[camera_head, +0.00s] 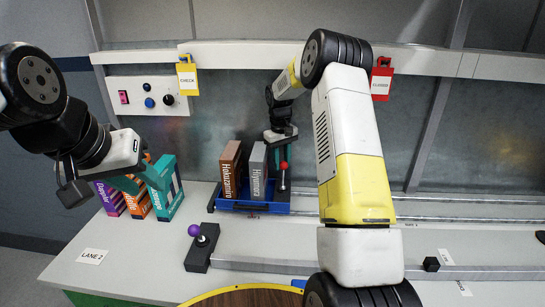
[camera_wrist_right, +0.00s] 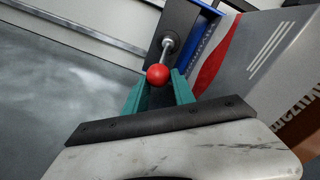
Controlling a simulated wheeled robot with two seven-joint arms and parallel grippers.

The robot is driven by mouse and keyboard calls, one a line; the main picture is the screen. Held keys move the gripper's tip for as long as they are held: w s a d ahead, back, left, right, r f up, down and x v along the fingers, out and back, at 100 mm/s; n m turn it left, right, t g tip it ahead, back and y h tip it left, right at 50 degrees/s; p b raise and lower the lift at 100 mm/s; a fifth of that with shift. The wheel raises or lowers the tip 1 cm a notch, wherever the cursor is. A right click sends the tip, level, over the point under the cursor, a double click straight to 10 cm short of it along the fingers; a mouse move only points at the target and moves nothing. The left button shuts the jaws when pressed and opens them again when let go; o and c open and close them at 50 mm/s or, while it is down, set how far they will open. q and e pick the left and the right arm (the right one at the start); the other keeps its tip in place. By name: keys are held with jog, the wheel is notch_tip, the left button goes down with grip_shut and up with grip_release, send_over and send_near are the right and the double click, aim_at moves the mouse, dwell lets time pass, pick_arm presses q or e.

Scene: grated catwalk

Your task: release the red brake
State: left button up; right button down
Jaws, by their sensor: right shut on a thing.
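The red brake is a red ball knob (camera_head: 284,165) on a thin metal lever, at the right end of a blue cart (camera_head: 272,208). In the right wrist view the red knob (camera_wrist_right: 158,75) sits between the teal fingertips. My right gripper (camera_wrist_right: 160,88) is shut on this knob; in the head view it reaches down to it from above (camera_head: 281,155). The lever's metal rod and dark base plate show beyond the knob. My left gripper (camera_head: 128,183) hangs at the left, in front of several books; its finger gap is unclear.
The cart carries a brown book (camera_head: 230,172) and a grey book (camera_head: 257,172), close beside the lever. A purple-knobbed lever (camera_head: 194,231) stands on the bench in front. Yellow (camera_head: 187,77) and red (camera_head: 381,82) tags hang behind. Rails run right of the cart.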

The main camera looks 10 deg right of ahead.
jog(key=shift+w+d, duration=0.2)
jog(key=shift+d, duration=0.05)
jog(key=c, duration=1.1)
grip_release()
jog(key=shift+o, duration=0.2)
jog(key=shift+a, duration=0.1)
